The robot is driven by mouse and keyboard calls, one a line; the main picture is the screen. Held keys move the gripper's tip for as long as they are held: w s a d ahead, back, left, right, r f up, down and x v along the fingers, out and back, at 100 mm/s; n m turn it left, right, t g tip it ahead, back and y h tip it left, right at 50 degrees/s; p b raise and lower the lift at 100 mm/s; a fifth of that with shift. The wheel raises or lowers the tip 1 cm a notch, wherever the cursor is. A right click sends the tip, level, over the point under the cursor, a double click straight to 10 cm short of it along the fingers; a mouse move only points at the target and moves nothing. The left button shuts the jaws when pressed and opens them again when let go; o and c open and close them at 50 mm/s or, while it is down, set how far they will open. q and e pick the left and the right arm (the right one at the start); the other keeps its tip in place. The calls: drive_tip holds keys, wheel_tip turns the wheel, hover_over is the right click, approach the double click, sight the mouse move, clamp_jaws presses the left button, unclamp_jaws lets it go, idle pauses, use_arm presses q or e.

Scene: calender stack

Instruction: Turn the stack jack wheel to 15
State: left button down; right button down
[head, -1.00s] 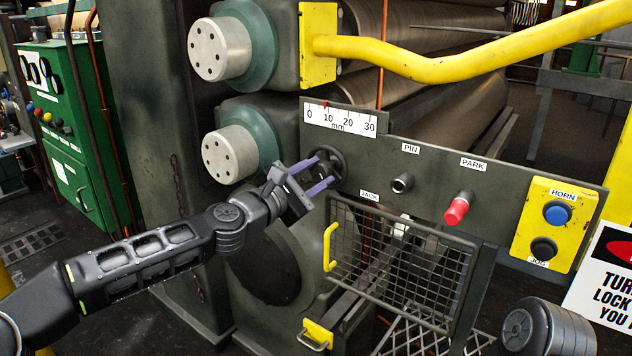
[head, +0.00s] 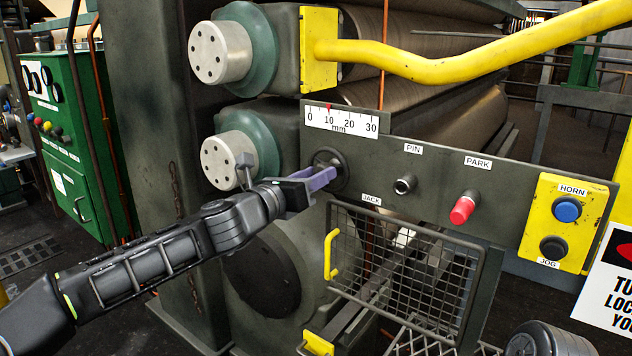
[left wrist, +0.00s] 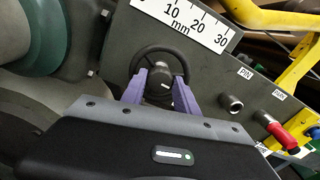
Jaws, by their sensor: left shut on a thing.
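The dark jack wheel (head: 331,158) sits on the grey panel above the JACK label, and it also shows in the left wrist view (left wrist: 160,54). My left gripper (head: 328,177) reaches it from the left. In the left wrist view the two purple fingers (left wrist: 160,88) lie on either side of the wheel's hub, shut on it. Part of the wheel is hidden behind the fingers. The mm scale (head: 341,121) above the wheel runs from 0 to 30, and its red pointer (head: 328,107) stands close to the 10 mark. My right gripper is not in view.
Right of the wheel are the PIN knob (head: 405,185), the red PARK handle (head: 464,208) and a yellow box (head: 567,222) with HORN and JOG buttons. A wire mesh guard (head: 405,270) is below. A yellow bar (head: 450,62) crosses above the panel.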

use_arm(q)
drive_tip(key=shift+f+m+p, duration=0.2)
drive_tip(key=shift+m+p, duration=0.9)
drive_tip(key=shift+m, duration=16.7)
drive_tip(key=c, duration=0.9)
unclamp_jaws()
